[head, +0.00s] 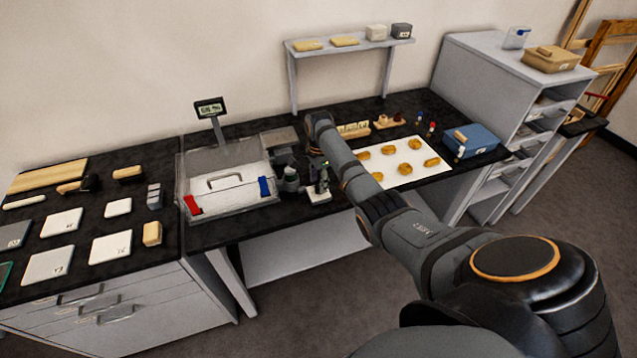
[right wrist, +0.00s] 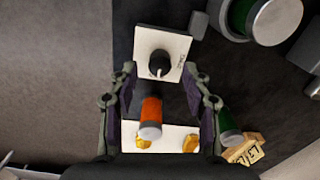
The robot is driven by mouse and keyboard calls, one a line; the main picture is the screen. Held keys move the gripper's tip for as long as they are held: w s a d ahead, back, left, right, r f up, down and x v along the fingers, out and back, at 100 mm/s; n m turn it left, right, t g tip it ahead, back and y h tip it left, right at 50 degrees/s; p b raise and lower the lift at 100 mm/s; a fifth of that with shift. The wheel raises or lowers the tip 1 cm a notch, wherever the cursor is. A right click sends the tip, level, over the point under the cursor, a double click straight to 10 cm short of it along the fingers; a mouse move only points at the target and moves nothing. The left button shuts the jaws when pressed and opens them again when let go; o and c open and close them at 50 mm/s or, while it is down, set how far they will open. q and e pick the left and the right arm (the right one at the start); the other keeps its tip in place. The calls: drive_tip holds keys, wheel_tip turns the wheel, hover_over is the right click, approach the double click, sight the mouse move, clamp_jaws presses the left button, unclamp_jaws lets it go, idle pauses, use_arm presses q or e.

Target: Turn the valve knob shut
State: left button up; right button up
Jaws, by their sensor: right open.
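The valve knob (right wrist: 159,62) is a black round knob on a small white plate (right wrist: 176,45) in the right wrist view. It has a pale mark on its lower side, and small dark lettering shows on the plate. My right gripper (right wrist: 163,76) is open, with its fingertips apart at the left and right below the knob in that view. No contact with the knob shows. In the head view my right gripper (head: 319,176) is just above the plate (head: 319,197), at the bench's front edge, and hides most of the knob. My left gripper is out of view.
A green and grey cylinder (right wrist: 268,18) stands close by. Orange (right wrist: 151,112) and green (right wrist: 227,124) cylinders show lower in the wrist view. A clear box (head: 228,181) is to the left; a white sheet with amber pieces (head: 408,178) is to the right.

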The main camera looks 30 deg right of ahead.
drive_tip(key=shift+f, duration=1)
clamp_jaws()
